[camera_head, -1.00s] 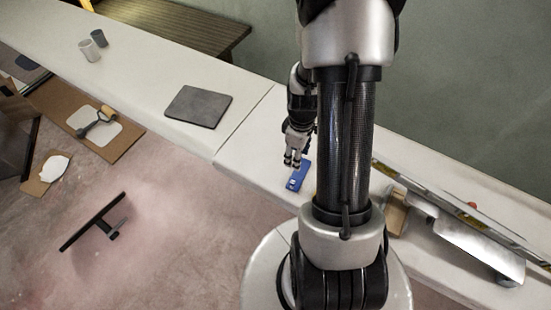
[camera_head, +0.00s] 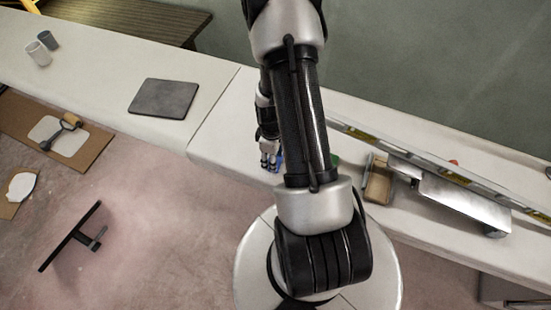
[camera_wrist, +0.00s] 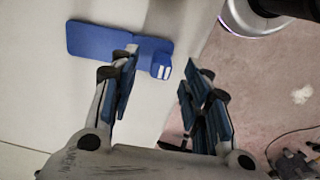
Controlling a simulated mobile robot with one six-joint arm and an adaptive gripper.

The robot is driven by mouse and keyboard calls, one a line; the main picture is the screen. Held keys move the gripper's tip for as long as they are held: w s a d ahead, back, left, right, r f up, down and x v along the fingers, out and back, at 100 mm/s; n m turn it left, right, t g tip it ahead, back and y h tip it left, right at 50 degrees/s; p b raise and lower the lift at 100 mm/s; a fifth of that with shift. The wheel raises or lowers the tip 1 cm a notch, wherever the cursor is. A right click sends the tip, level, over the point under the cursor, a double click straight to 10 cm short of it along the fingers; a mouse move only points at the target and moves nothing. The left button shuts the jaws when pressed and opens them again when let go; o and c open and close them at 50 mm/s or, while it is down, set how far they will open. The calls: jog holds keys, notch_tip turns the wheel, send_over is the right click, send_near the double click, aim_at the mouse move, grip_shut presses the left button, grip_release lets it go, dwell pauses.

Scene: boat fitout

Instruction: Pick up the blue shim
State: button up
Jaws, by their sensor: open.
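The blue shim (camera_head: 279,160) lies on the white bench top, mostly hidden behind my gripper and arm in the head view. In the wrist view the blue shim (camera_wrist: 93,40) is a flat blue plate with a thicker end bearing white marks. My gripper (camera_wrist: 162,68) is open and empty, its two fingers apart. The left finger overlaps the plate in the picture, and the thicker end shows between the fingertips. I cannot tell whether any finger touches it. In the head view my gripper (camera_head: 269,160) is over the bench's front part.
A dark grey pad (camera_head: 163,98) lies on the bench to the left. A wooden box (camera_head: 379,182), a metal tool (camera_head: 465,203) and a long level (camera_head: 440,167) lie to the right. A green thing (camera_head: 335,160) shows beside my arm. The bench's front edge is close.

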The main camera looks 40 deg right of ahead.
notch_tip(320, 180, down, 4)
jog(key=shift+a+r+b, duration=0.1)
jog(key=shift+r+b, duration=0.1)
jog(key=shift+b, duration=0.35)
jog(key=shift+r, duration=0.1)
jog(key=shift+c, duration=0.5)
grip_shut()
